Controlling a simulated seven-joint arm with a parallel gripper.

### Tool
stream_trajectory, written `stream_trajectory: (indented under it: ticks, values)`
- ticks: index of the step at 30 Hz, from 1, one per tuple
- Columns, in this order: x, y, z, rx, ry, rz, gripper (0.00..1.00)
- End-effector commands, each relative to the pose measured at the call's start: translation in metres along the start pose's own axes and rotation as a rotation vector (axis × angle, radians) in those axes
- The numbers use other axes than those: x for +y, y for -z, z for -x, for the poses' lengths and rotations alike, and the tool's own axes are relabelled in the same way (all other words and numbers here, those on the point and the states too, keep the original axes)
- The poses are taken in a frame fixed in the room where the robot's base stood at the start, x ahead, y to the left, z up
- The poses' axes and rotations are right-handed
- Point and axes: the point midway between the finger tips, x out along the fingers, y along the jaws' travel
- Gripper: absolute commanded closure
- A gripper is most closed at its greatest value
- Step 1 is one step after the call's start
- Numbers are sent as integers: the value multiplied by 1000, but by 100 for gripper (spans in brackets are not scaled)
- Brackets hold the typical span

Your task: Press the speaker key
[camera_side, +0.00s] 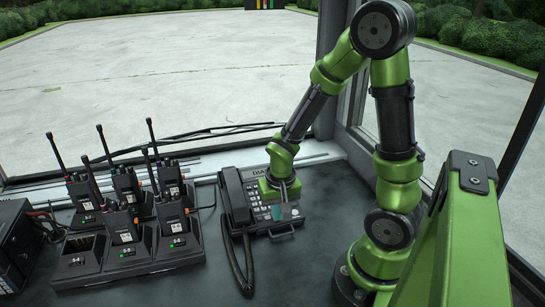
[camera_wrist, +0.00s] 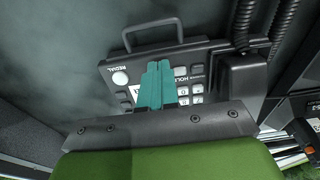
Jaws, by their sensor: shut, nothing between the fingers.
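A dark desk phone (camera_side: 257,222) stands on the dark counter, its handset (camera_side: 234,197) lying on the left side of the body. In the wrist view the phone's keypad (camera_wrist: 182,88) shows light keys, a round white button (camera_wrist: 120,78) beside the word REDIAL, and lettering that reads HOL, partly hidden. My gripper (camera_side: 283,210) is over the keypad, its fingers pointing down. In the wrist view its teal fingertips (camera_wrist: 157,85) are together, empty, and cover part of the keys. I cannot tell whether they touch a key. I cannot make out a speaker label.
Several handheld radios (camera_side: 121,226) stand in charger docks (camera_side: 128,257) to the left of the phone; one front slot is empty. A coiled cord (camera_side: 243,270) hangs from the handset across the counter. A black box (camera_side: 15,250) stands at the far left. The counter right of the phone (camera_side: 305,262) is clear.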

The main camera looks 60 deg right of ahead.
Motion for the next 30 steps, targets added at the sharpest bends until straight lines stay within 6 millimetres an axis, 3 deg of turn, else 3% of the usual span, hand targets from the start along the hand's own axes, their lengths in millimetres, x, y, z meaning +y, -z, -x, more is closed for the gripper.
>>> stream_trajectory:
  ticks: [22, 30]
  values:
    - [-1, 1, 54, 3, 2, 2, 100]
    - [0, 0, 61, 0, 0, 1, 100]
